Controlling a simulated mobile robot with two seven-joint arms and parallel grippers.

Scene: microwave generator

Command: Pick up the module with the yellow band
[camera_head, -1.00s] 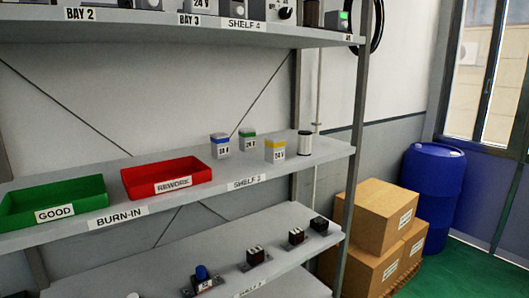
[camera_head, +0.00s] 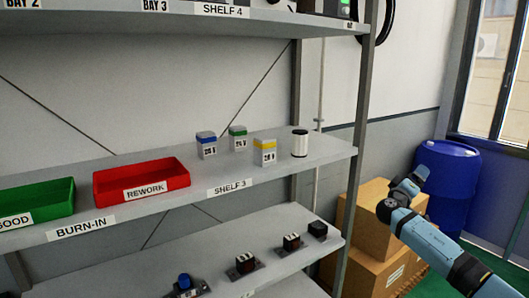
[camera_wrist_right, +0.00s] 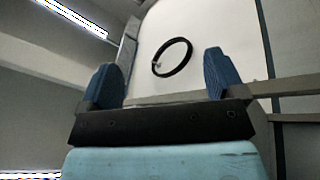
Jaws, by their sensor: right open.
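The module with the yellow band (camera_head: 264,152) is a small grey-white block with a yellow stripe near its top and a label on its front. It stands upright on the shelf marked SHELF 3 (camera_head: 205,197), right of the blue-banded module (camera_head: 206,145) and the green-banded module (camera_head: 238,138). My right gripper (camera_head: 414,181) is to the right of the shelf, in front of the boxes, well apart from the module. In the right wrist view my right gripper (camera_wrist_right: 160,80) is open and empty, with the module out of sight. My left gripper is not in view.
A white cylinder with a dark top (camera_head: 300,144) stands just right of the yellow-banded module. A red REWORK tray (camera_head: 142,187) and a green GOOD tray (camera_head: 38,202) are left. A shelf post (camera_head: 361,130) stands between my right arm and the modules. A blue barrel (camera_head: 447,175) is behind.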

